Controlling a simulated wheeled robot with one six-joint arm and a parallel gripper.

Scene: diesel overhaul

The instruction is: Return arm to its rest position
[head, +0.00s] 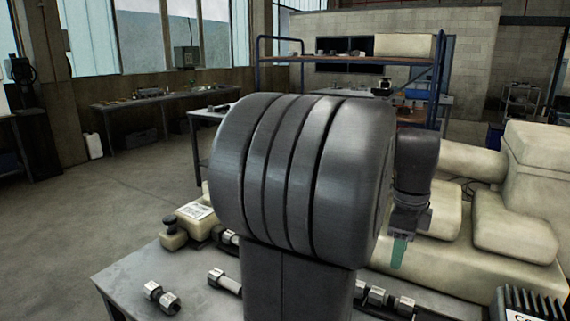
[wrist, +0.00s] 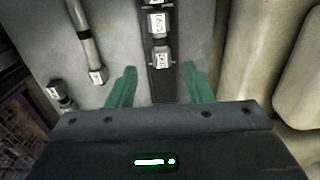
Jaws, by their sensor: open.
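My gripper (wrist: 160,85) shows in the wrist view with its two green fingers spread apart and nothing between them. It points down over a grey table top (wrist: 120,30). In the head view my gripper (head: 398,254) hangs at the right of my large dark arm joint, in front of the cream machine; only one green finger shows clearly. My arm hides much of the middle of the head view.
Metal bolt-like parts (head: 162,298) lie on the grey table (head: 128,276), and another (head: 225,281) lies beside them. A cream engine block (head: 515,228) stands close at the right. A blue-framed shelf (head: 350,60) and a side bench (head: 165,97) stand behind. Floor at the left is clear.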

